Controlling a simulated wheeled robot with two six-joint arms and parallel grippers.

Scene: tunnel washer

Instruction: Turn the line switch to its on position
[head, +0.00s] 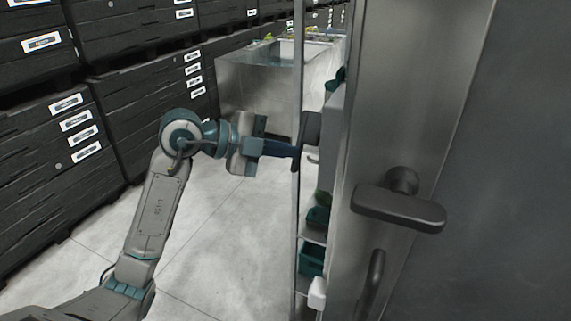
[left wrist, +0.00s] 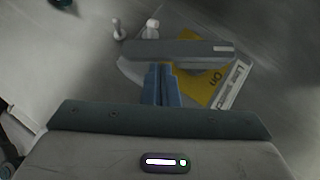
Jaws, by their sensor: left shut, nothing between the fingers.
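The line switch (left wrist: 195,48) shows in the left wrist view as a long grey bar handle with a pale mark at its right end. It lies nearly level in that picture, over a yellow plate (left wrist: 207,88) reading "On", beside a white label (left wrist: 231,86) starting "Line". In the head view the switch (head: 311,127) is a dark knob seen edge-on. My left gripper (head: 296,152) is shut and empty, its tips close to the switch. In the left wrist view the blue fingers (left wrist: 161,70) end at the bar's lower edge; I cannot tell whether they touch. My right gripper is out of view.
A steel door or panel with a black lever handle (head: 400,207) stands at the right. Stacked black crates (head: 60,150) line the left. A steel tub (head: 255,85) stands behind my arm. The pale floor (head: 215,240) between is clear.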

